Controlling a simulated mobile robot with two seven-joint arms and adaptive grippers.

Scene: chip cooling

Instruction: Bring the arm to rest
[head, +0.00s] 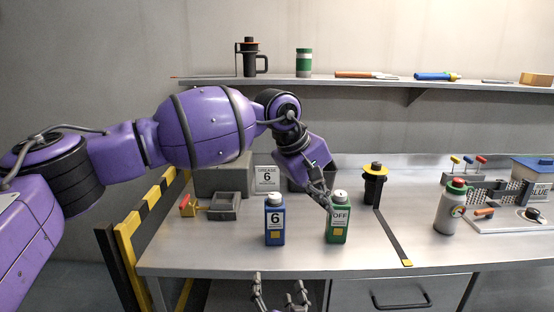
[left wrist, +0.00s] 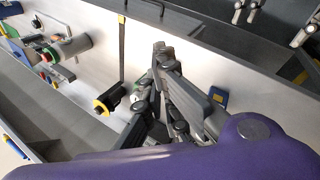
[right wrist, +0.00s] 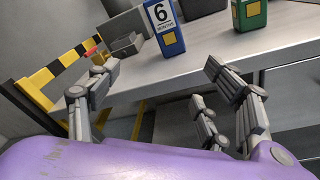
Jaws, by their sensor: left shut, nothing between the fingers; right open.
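My left arm reaches in from the left over the steel bench. My left gripper (head: 328,206) is shut and empty, with its fingertips at the left edge of the green OFF bottle (head: 339,225); I cannot tell whether they touch. The left gripper also shows in the left wrist view (left wrist: 160,52), covering most of the green bottle. My right gripper (head: 281,290) is open and empty, low in front of the bench's front edge. In the right wrist view its spread fingers (right wrist: 160,72) stand below the blue 6 bottle (right wrist: 166,30). Both bottles stand upright.
The bench (head: 210,258) also holds a black and yellow plunger-topped item (head: 374,186), a dark strap (head: 394,240), a grey flask (head: 450,212) and a grey tray (head: 222,206). A shelf (head: 340,80) runs behind. A striped barrier (head: 128,240) stands left.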

